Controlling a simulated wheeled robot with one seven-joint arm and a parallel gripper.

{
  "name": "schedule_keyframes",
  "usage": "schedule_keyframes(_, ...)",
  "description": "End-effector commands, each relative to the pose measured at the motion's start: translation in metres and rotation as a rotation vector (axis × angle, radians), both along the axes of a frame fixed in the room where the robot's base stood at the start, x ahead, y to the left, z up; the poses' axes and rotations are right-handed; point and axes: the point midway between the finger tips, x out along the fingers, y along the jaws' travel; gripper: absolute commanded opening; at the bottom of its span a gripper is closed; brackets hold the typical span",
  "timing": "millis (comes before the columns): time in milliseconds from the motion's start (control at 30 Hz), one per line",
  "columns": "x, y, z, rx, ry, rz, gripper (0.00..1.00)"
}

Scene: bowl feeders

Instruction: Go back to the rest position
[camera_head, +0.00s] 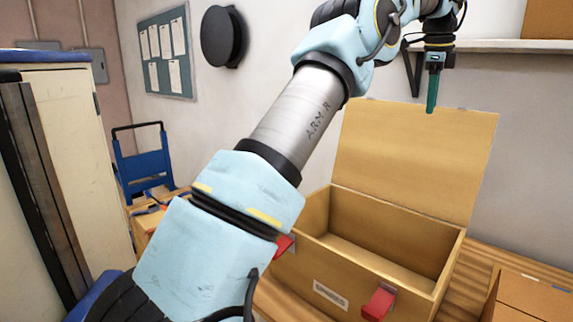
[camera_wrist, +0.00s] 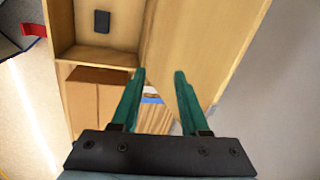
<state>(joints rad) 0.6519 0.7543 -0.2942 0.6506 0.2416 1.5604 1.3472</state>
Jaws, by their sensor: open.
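My gripper (camera_head: 431,92) is raised above the right part of an open wooden box in the head view, with its green fingers pointing down. In the wrist view my gripper (camera_wrist: 160,75) has its two green fingers apart, with nothing between them. My arm crosses the head view from lower left to upper right and hides part of the box's left side.
The wooden box (camera_head: 352,262) stands on a slatted wooden surface with its lid (camera_head: 415,150) raised at the back. Red latches (camera_head: 378,303) are on its front. A cardboard box (camera_head: 530,298) is at lower right. A shelf (camera_head: 515,46) is on the wall near my gripper. A blue cart (camera_head: 143,168) is at left.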

Motion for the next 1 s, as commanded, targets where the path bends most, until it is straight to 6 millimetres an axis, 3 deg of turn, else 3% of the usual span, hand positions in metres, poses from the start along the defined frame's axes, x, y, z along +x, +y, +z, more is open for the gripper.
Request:
schedule_keyframes(233, 0.011, 0.036, -0.029, -0.006, 0.012, 0.180, 0.45)
schedule_keyframes(333, 0.016, 0.060, -0.047, -0.013, 0.017, 0.292, 0.45)
schedule_keyframes(567, 0.013, 0.153, -0.110, -0.051, 0.049, 0.682, 0.45)
schedule_keyframes(767, -0.019, 0.248, -0.171, -0.097, 0.081, 1.066, 0.45)
schedule_keyframes(1000, -0.098, 0.357, -0.243, -0.165, 0.120, 1.560, 0.45)
